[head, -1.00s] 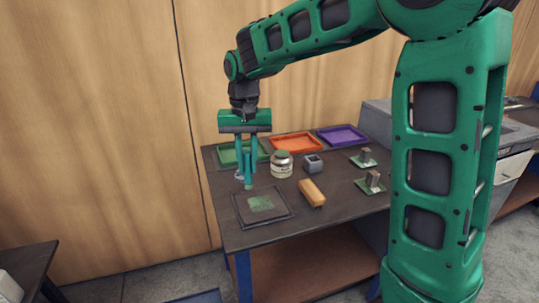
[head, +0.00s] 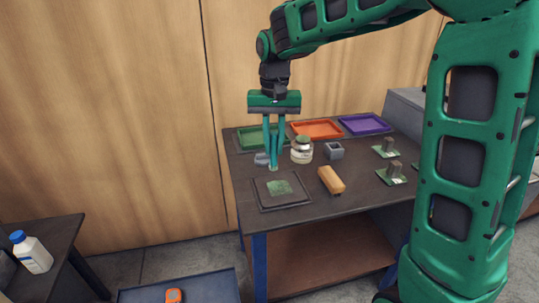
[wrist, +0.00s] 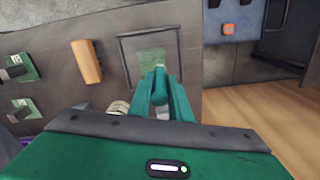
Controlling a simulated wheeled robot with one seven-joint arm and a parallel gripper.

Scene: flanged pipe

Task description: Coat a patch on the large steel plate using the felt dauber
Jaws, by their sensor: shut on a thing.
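The large steel plate (head: 299,193) lies flat as a dark square on the table, with a lighter green patch (head: 279,187) on it. Both plate (wrist: 130,58) and patch also show in the wrist view. My gripper (head: 272,160) hangs straight down just behind the plate's far edge, shut on a slim thing that I take for the felt dauber. Its small pale green tip (head: 273,168) shows below the fingers; the fingers hide most of it. I cannot tell whether the tip touches anything.
Beside the fingers are a grey object (head: 262,159) and a jar (head: 302,154). Nearby are a grey cup (head: 334,150), a tan block (head: 331,180) and small green plates with blocks (head: 392,177). Green, orange (head: 317,137) and purple trays line the back. A bottle (head: 33,254) stands at left.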

